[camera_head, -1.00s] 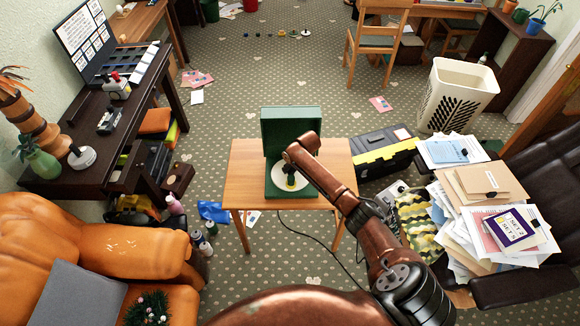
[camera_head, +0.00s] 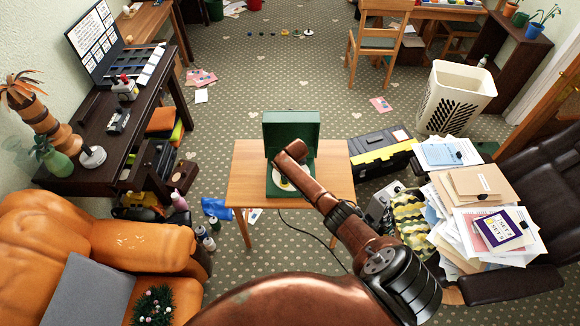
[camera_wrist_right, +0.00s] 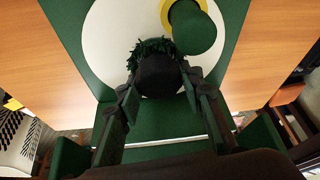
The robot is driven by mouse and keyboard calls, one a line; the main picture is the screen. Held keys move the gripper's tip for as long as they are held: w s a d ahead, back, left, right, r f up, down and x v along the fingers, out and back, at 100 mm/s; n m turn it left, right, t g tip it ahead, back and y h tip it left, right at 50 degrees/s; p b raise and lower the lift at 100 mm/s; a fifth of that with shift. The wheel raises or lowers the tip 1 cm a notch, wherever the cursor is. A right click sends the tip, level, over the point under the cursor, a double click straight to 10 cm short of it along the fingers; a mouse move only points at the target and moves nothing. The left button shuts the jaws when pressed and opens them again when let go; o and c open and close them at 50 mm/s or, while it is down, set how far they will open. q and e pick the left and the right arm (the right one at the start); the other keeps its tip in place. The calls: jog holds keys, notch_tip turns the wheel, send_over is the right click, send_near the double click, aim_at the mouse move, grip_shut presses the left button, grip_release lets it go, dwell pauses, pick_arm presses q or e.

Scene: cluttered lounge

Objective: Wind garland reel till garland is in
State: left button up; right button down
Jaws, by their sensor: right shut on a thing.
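The garland reel is a green box with a raised lid (camera_head: 291,128), standing on a small wooden table. Its white disc (camera_head: 277,182) is mostly covered by my right arm in the head view. In the right wrist view the white disc (camera_wrist_right: 125,45) carries a yellow ring (camera_wrist_right: 168,12) with a green cylinder (camera_wrist_right: 193,30). My right gripper (camera_wrist_right: 160,88) is shut on a dark round knob (camera_wrist_right: 160,72) in front of the disc. A little fuzzy green garland (camera_wrist_right: 152,46) shows just behind the knob. My left gripper is out of view.
A tool case (camera_head: 383,155) and white basket (camera_head: 456,97) stand right of the table (camera_head: 244,178). Paper stacks (camera_head: 478,185) lie on a dark chair. An orange sofa (camera_head: 145,245) holds a green wreath-like bundle (camera_head: 153,305). A cable runs on the floor.

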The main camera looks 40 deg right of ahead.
jog(key=shift+m+h+p, duration=0.3)
jog(key=shift+m, duration=0.5)
jog(key=shift+m+g+h, duration=0.3)
jog(key=shift+m+g, duration=0.1)
jog(key=shift+m, duration=1.5)
jog(key=shift+m+g+h+b, duration=0.45)
jog(key=shift+m+g+h, duration=0.05)
jog(key=shift+m, duration=0.5)
jog(key=shift+f+m+g+b, duration=0.1)
jog(key=shift+m+g+b, duration=0.3)
jog(key=shift+m+b, duration=0.55)
jog(key=shift+m+g+h+b, duration=0.3)
jog(key=shift+m+g+b, duration=0.2)
jog(key=shift+m+b, duration=0.65)
jog(key=shift+m+g+b, duration=0.6)
jog(key=shift+m+b, duration=0.8)
jog(key=shift+m, duration=0.4)
jog(key=shift+m+b, duration=0.5)
